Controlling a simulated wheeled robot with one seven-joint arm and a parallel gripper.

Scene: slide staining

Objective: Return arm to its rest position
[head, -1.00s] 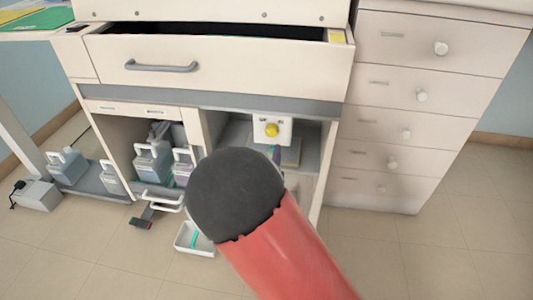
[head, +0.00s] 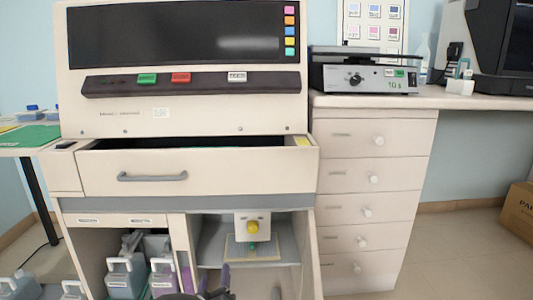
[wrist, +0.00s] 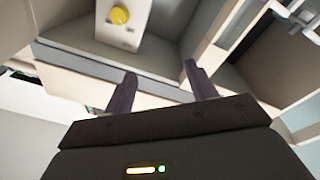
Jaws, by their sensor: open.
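My gripper (wrist: 160,76) shows in the wrist view with its two dark fingers apart and nothing between them. It faces the lower open compartment of the staining machine (head: 110,105), where a white unit with a yellow knob (wrist: 120,15) hangs. The same yellow-knobbed unit (head: 252,227) shows in the head view. Only dark parts that look like my arm's end show at the bottom edge of the head view; the rest of the arm is out of frame.
The machine's wide drawer (head: 200,172) stands partly open above the compartment. Bottles with handles (head: 125,275) fill the lower left bay. A drawer cabinet (head: 375,190) stands at right, with a device showing a timer (head: 365,77) on its counter.

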